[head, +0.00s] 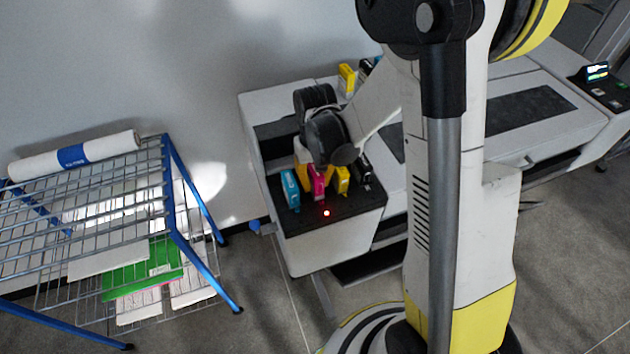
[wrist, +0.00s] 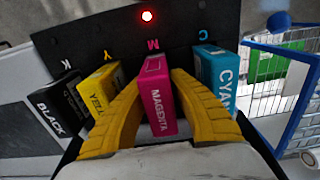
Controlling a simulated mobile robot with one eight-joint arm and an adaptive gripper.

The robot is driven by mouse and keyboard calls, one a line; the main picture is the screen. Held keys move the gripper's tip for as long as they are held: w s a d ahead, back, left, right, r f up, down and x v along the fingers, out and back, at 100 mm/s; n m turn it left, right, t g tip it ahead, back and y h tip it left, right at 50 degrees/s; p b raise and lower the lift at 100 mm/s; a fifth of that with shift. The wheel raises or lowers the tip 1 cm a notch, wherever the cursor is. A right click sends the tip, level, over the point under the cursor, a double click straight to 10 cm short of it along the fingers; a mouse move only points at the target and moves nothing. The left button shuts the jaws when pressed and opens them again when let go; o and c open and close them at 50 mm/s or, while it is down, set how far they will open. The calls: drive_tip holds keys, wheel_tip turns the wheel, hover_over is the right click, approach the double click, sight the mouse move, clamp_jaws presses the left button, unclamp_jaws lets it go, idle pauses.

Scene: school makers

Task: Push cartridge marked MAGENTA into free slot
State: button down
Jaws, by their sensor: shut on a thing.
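The cartridge marked MAGENTA (wrist: 158,96) stands between my yellow fingers in the wrist view, its far end at the letter M on the black slot panel (wrist: 195,32). It also shows in the head view (head: 318,182). My gripper (wrist: 159,74) is shut on it, one finger on each side; my gripper also shows in the head view (head: 316,174). How deep the cartridge sits in the M slot is hidden. The cartridges CYAN (wrist: 217,72), YELLOW (wrist: 101,92) and BLACK (wrist: 62,106) stand in line beside it, under C, Y and K.
A red light (head: 326,213) glows on the printer's slot panel, near the M. More cartridges (head: 347,78) stand at the back of the white printer (head: 330,243). A blue-framed wire rack (head: 165,190) with paper and a roll (head: 75,156) stands to the left, with bare floor between.

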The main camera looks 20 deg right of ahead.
drive_tip(key=c, duration=1.2)
unclamp_jaws()
drive_tip(key=shift+c, duration=0.2)
